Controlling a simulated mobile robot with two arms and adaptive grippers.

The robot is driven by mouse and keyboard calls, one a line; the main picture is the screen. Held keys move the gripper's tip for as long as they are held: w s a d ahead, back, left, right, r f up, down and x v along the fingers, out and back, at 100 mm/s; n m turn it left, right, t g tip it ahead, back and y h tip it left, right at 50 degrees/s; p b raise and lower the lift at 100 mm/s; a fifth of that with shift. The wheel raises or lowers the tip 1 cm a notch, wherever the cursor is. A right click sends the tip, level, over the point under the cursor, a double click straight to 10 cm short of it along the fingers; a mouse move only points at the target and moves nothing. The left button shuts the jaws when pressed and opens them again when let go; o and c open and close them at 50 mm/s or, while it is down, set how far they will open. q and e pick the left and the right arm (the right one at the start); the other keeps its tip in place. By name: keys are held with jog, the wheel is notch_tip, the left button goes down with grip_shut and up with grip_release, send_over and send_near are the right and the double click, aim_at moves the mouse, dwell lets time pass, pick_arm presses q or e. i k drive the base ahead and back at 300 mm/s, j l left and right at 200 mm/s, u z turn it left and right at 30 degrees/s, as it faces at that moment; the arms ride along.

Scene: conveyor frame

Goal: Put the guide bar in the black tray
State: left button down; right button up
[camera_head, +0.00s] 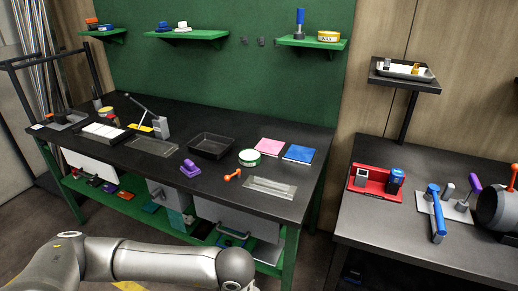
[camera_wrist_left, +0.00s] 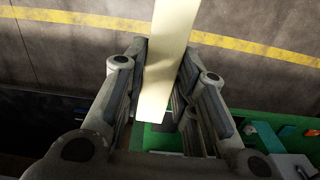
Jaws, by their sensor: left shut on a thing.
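The black tray (camera_head: 211,146) lies on the dark bench top in the head view, in the middle of the bench, and looks empty. My left gripper (camera_wrist_left: 164,80) shows in the left wrist view, shut on a long pale cream bar, the guide bar (camera_wrist_left: 170,35). The bar runs between the two fingers and out past the top edge of that view, so its far end is hidden. In the head view my arm crosses the lower left, in front of the bench; its gripper and the bar do not show there. My right gripper is in neither view.
Near the tray are a green-and-white round tin (camera_head: 249,158), a purple object (camera_head: 189,168), an orange piece (camera_head: 233,175), pink (camera_head: 270,146) and blue (camera_head: 299,153) pads and a clear tray (camera_head: 269,188). A second bench (camera_head: 380,230) with tools stands at right.

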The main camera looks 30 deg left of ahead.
aim_at(212, 150)
jog(key=z, duration=1.55)
jog(key=k+j+z, duration=0.1)
jog(key=k+j, duration=0.15)
jog(key=j, duration=0.2)
jog(key=k+j+z, duration=0.15)
jog(key=k+j, duration=0.15)
jog(key=j, duration=0.2)
jog(key=k+j+z, duration=0.1)
jog(key=k+j, duration=0.5)
jog(key=j, duration=0.15)
jog(key=k+j, duration=0.35)
jog(key=j, duration=0.15)
jog(key=k+j, duration=0.3)
jog(key=j, duration=0.15)
jog(key=k+j, duration=0.3)
jog(key=j, duration=0.15)
jog(key=k+j, duration=0.35)
jog(key=j, duration=0.15)
jog(key=k+j, duration=0.3)
jog(key=j, duration=0.15)
